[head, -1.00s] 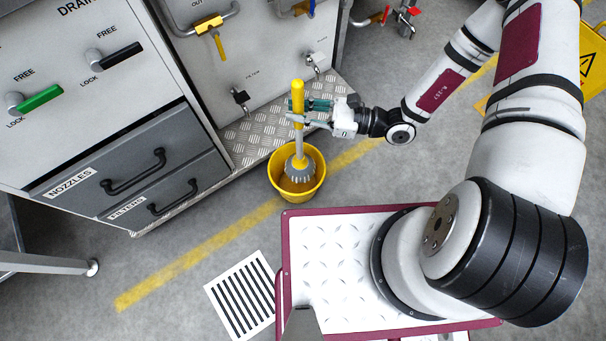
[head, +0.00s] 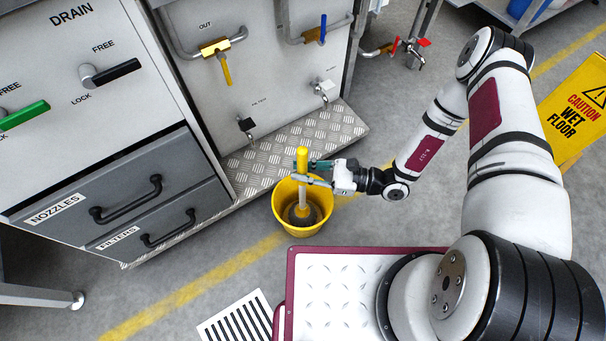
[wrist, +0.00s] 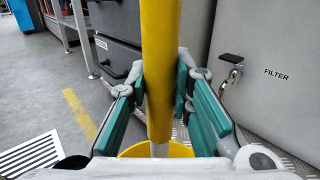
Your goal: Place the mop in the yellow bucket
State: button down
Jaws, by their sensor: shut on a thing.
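The yellow bucket (head: 284,218) stands on the grey floor beside the metal step; part of its rim shows low in the wrist view (wrist: 185,151). The mop (head: 302,161) has a yellow grip, a pale lower shaft and a grey head. It is near upright, with its head (head: 300,215) inside the bucket. Whether the head touches the bottom, I cannot tell. My gripper (head: 306,172) is shut on the mop's handle, above the bucket. In the wrist view the green-padded fingers (wrist: 160,88) stand on both sides of the yellow handle (wrist: 159,40).
A cabinet with drawers (head: 125,205) and a panel with valves (head: 225,60) stand behind the bucket. A tread-plate step (head: 270,152) runs along their foot. A wet-floor sign (head: 575,110) stands at right. A floor grate (head: 237,320) lies in front.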

jog(key=shift+f, duration=0.6)
jog(key=c, duration=1.4)
grip_release()
jog(key=shift+f, duration=0.15)
jog(key=shift+c, duration=0.2)
jog(key=shift+d+r, duration=0.15)
jog(key=shift+r, duration=0.05)
jog(key=s+d+p, duration=0.1)
jog(key=d+p, duration=0.1)
jog(key=d, duration=0.9)
jog(key=shift+s+d+f+p, duration=0.2)
jog(key=shift+s+d+p, duration=0.1)
